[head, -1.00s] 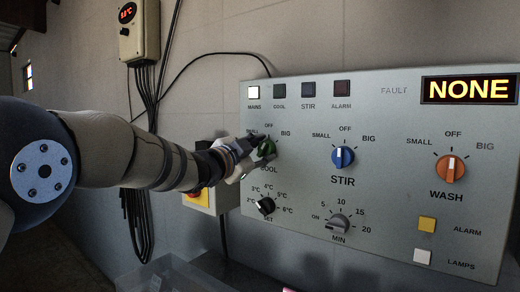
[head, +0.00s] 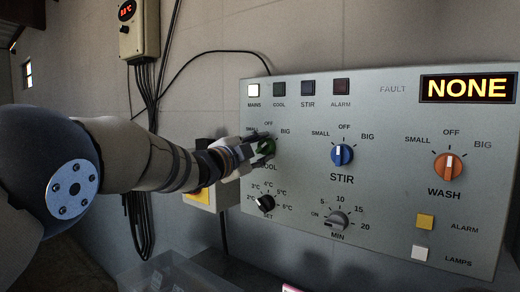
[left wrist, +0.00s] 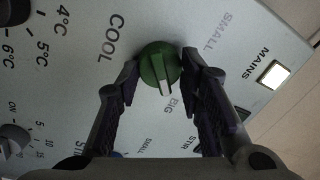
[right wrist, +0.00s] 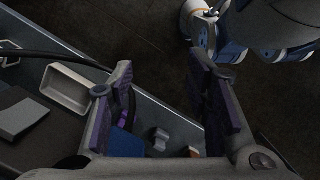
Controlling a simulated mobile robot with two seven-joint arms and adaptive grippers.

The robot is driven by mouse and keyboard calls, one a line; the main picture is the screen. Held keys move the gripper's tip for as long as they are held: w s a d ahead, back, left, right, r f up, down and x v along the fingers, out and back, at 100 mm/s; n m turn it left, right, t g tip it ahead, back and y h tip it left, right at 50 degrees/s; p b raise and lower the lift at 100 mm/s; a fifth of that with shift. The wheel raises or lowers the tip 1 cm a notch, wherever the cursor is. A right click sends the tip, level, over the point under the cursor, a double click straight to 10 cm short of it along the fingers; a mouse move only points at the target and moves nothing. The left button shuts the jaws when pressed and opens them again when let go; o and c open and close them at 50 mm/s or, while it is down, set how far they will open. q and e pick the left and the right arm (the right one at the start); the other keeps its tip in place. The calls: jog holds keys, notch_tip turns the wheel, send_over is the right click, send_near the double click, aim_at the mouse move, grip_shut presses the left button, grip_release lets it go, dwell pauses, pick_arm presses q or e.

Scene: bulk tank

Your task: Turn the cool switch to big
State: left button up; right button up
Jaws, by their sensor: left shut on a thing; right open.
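The cool switch is a green knob (head: 266,147) at the left of the grey control panel (head: 390,115), partly hidden by my left gripper (head: 262,146) in the head view. In the left wrist view the green knob (left wrist: 158,65) sits between the two fingers of my left gripper (left wrist: 158,68), which is shut on it. Its white mark points down toward the BIG label (left wrist: 173,104). The SMALL label (left wrist: 228,28) is off to the upper right; the OFF label is hidden there by a finger. My right gripper (right wrist: 162,70) is open and empty.
The blue stir knob (head: 342,155) and orange wash knob (head: 449,167) point up to OFF. A black set knob (head: 265,203) is just below the cool switch. The fault display (head: 468,89) reads NONE. A white tray (right wrist: 68,88) lies left of my right gripper.

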pick_arm(q)
jog(key=o, duration=1.2)
jog(key=shift+w, duration=0.1)
jog(key=shift+c, duration=0.2)
jog(key=v, duration=1.2)
